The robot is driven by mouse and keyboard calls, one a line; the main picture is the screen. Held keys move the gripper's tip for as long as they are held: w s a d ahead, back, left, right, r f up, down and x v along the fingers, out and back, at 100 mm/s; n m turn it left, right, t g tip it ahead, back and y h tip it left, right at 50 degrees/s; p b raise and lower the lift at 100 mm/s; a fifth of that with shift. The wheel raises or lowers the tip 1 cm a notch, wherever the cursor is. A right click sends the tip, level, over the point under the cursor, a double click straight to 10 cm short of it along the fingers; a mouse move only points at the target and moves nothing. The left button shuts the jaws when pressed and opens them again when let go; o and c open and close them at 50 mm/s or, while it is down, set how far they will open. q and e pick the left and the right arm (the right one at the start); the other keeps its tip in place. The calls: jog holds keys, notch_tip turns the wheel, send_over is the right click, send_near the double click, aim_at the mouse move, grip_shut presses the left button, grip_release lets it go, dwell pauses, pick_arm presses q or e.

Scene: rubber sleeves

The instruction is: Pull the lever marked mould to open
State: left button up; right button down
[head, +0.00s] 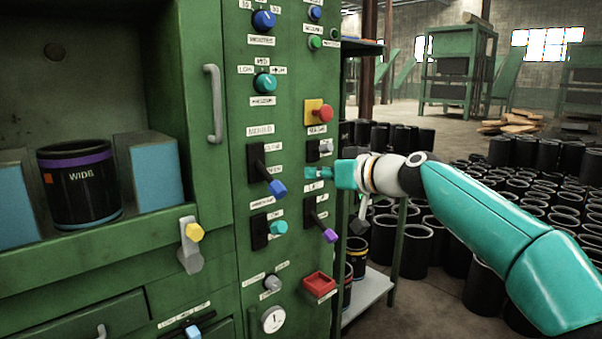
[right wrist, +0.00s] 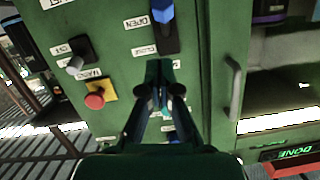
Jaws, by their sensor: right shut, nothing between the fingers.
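The lever marked mould has a blue handle (head: 278,188) and a black slot plate (head: 256,160) on the green panel. Its handle is tilted down, at the lower end of the slot by the open label. In the right wrist view, which is upside down, the blue handle (right wrist: 163,13) shows at the top edge, near the open label (right wrist: 136,22). My right gripper (head: 320,173) is shut and empty, in front of the panel, right of the handle and apart from it. Its fingers (right wrist: 159,78) also show in the right wrist view. My left gripper is not in view.
Close by are a teal-tipped lever (head: 280,227), a purple-tipped lever (head: 330,236), a grey-tipped lever (head: 326,147) and a red button (head: 325,113) on yellow. A door handle (head: 213,104) sticks out at left. Many black sleeves (head: 520,205) fill the floor at right.

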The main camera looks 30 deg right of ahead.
jog(key=shift+s+d+f+b, duration=0.15)
jog(key=shift+s+d+f, duration=0.05)
jog(key=shift+s, duration=0.55)
jog(key=shift+s+d+f+b, duration=0.15)
jog(key=shift+s+d, duration=0.05)
jog(key=shift+s, duration=0.5)
jog(key=shift+s+d+f+b, duration=0.15)
jog(key=shift+s+d+f, duration=0.05)
jog(key=shift+s, duration=0.55)
jog(key=shift+w, duration=0.1)
